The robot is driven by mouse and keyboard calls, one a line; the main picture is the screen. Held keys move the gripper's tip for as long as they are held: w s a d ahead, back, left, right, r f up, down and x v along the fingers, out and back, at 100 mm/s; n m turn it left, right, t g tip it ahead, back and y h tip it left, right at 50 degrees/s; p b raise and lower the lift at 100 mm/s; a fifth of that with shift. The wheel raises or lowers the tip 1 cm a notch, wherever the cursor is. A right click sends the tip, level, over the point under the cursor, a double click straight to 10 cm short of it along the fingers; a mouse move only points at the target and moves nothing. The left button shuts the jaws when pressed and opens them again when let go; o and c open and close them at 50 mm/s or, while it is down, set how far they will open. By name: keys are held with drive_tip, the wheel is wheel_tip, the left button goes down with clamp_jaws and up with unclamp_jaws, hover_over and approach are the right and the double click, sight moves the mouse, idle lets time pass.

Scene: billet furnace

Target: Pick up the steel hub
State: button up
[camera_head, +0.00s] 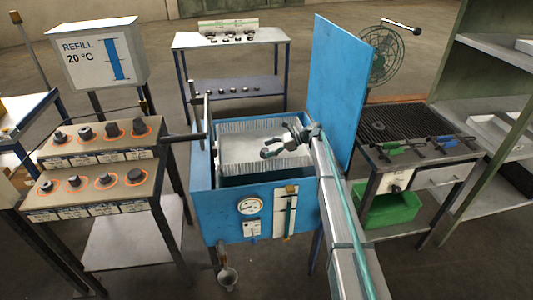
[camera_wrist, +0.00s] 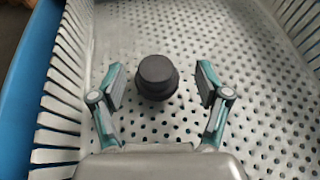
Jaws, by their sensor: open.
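A dark grey stepped round part, the likely steel hub (camera_wrist: 157,77), stands on the perforated floor of a metal basket (camera_wrist: 235,45). In the wrist view it lies between and a little beyond the fingers of my gripper (camera_wrist: 158,85), with clear gaps on both sides. My gripper is open and empty. In the head view my gripper (camera_head: 267,147) is over the basket (camera_head: 235,142) inside the blue tank (camera_head: 230,208). I cannot make out the hub there.
The blue raised lid (camera_head: 335,90) stands just right of my arm. Slatted basket walls rise on both sides in the wrist view. A two-tier stand (camera_head: 100,140) with several dark parts is left.

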sight(261, 152)
drive_tip(key=shift+s+p+x, duration=0.1)
drive_tip(key=shift+p+x, duration=0.25)
drive_tip(key=shift+x, duration=0.8)
drive_tip(key=shift+s+p+x, duration=0.15)
drive_tip(key=shift+p+x, duration=0.2)
drive_tip(key=shift+x, duration=0.85)
drive_tip(key=shift+d, duration=0.1)
clamp_jaws()
